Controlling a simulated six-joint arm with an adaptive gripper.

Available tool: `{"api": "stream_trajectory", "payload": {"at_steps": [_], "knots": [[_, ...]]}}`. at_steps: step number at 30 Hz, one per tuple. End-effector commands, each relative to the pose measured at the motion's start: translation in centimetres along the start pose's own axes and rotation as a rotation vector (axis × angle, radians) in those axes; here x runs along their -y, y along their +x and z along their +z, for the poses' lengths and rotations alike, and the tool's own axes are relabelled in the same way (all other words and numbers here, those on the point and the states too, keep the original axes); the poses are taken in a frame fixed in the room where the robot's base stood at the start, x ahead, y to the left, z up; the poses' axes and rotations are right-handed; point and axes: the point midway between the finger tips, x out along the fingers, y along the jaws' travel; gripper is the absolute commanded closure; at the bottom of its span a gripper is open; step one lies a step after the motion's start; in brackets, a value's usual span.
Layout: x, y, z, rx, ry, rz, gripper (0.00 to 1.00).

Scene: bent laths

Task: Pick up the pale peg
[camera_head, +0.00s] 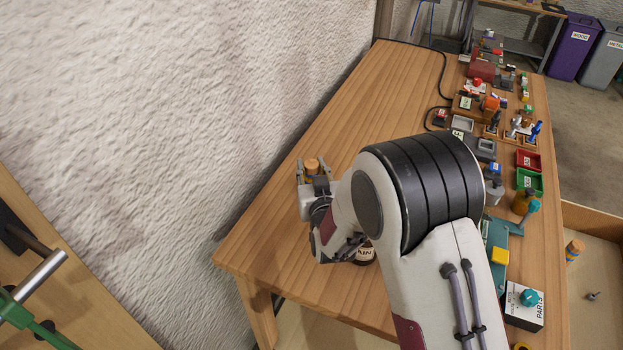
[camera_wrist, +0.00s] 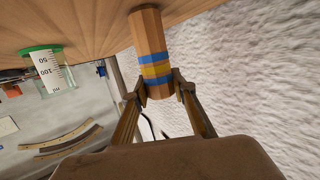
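A pale wooden peg with blue and yellow bands (camera_wrist: 150,40) is between the fingers of my gripper (camera_wrist: 161,88) in the wrist view. The fingertips lie against both sides of it near its banded end, and the gripper looks closed on it. In the head view the peg (camera_head: 312,164) shows between the fingers of my gripper (camera_head: 313,172), over the left part of the wooden table (camera_head: 350,110). I cannot tell whether its far end touches the table.
A labelled jar (camera_head: 366,257) is partly hidden behind my arm. A measuring beaker with green (camera_wrist: 52,75) shows in the wrist view. Tools, trays and blocks crowd the table's right side. Another banded peg (camera_head: 573,251) stands in the bin at right. A rough wall borders the left.

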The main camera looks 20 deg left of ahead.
Motion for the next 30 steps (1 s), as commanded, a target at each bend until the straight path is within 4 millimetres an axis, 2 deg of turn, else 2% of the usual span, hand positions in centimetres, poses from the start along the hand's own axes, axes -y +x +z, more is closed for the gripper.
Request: {"api": "stream_trajectory", "payload": {"at_steps": [10, 17, 30], "knots": [[0.0, 0.0, -0.2, -0.001, 0.0, 0.0, 0.97], [0.0, -0.2, -1.3, -0.002, 0.0, 0.0, 0.97], [0.0, -1.2, -6.4, -0.005, 0.0, 0.001, 0.97]]}}
